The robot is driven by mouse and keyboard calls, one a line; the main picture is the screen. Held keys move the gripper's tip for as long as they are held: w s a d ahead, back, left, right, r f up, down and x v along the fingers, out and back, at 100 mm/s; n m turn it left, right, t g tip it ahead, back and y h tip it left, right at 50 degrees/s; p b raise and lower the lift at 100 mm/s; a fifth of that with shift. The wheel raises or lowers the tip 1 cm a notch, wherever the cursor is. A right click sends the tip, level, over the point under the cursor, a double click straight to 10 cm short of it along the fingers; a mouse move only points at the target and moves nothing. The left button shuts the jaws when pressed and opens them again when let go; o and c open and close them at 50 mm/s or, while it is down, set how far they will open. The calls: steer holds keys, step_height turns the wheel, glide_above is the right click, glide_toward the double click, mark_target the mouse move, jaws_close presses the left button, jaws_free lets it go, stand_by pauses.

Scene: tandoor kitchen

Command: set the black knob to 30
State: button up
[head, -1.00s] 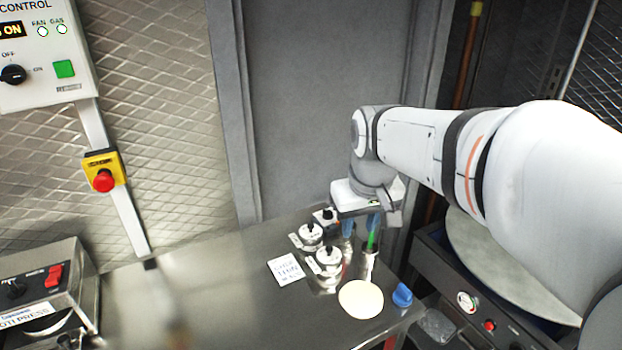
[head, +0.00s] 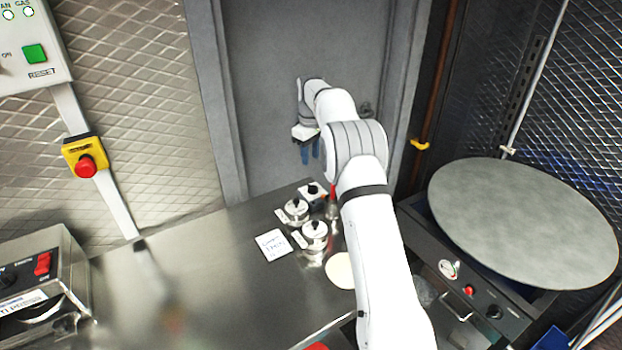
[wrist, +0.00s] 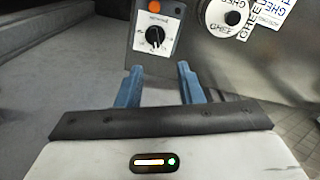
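A small grey box with an orange lamp carries a black knob (wrist: 155,36) on a white dial in the wrist view; its numbers are too small to read. In the head view the same box (head: 318,197) stands at the back edge of the steel table, behind the lidded pots, with the black knob on top. My gripper (head: 309,154) is beyond the table's back edge, in front of the grey door. In the wrist view its two blue fingers (wrist: 158,82) are apart and empty, short of the box and not touching it.
Two lidded steel pots (head: 314,238) stand close beside the box, with a white card (head: 273,244) and a pale dough disc (head: 340,270) nearby. A press (head: 40,275) is at left, an emergency stop (head: 85,165) on the wall. A round-topped appliance (head: 525,222) stands at right.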

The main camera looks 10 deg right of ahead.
mark_target(313, 188)
steer(key=shift+n, duration=0.4)
steer(key=f, duration=0.1)
steer(key=w+f, duration=0.2)
steer(key=f, duration=0.1)
steer(key=shift+f+p, duration=1.1)
steer(key=shift+f, duration=2.8)
